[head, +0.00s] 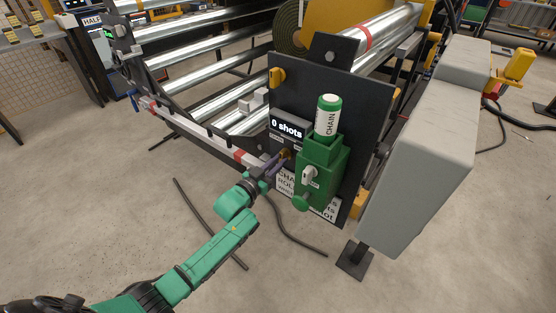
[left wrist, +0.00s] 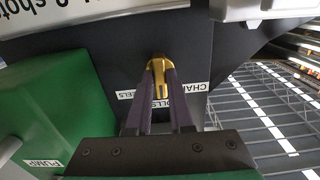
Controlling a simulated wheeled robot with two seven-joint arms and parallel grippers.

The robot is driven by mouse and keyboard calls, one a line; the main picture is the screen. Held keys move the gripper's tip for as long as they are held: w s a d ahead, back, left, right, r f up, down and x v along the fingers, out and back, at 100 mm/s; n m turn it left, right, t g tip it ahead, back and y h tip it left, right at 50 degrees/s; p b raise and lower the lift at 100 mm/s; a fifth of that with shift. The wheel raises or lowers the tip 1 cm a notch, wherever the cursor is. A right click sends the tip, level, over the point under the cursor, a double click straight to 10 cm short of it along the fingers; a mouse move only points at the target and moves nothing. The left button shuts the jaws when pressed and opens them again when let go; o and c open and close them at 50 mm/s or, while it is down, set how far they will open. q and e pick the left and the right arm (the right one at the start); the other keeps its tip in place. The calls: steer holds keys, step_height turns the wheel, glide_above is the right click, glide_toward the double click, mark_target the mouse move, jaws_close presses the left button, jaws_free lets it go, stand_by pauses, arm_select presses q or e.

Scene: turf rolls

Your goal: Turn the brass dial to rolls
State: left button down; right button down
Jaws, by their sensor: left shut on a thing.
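The brass dial (head: 286,153) is on the dark panel (head: 262,130), under the "0 shots" display and left of the green pump box. In the left wrist view the dial (left wrist: 158,66) shows gold between two purple fingers. My left gripper (head: 279,158) is shut on the dial, and its fingers also show in the left wrist view (left wrist: 160,84). I cannot tell which label the dial points at. My right gripper is not in view.
The green pump box (head: 322,165) with a "CHAIN" canister (head: 328,118) stands close right of the gripper. A grey cabinet (head: 425,150) is further right. Shiny rollers (head: 210,68) lie behind. Dark hoses (head: 290,232) cross the otherwise open floor.

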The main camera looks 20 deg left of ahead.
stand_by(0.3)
arm_select(q)
steer(key=c, duration=0.8)
jaws_free()
steer(key=p+v, duration=0.1)
steer(key=v, duration=1.3)
steer(key=shift+s+p, duration=0.3)
steer(key=shift+p, duration=0.1)
steer(key=shift+f, duration=0.1)
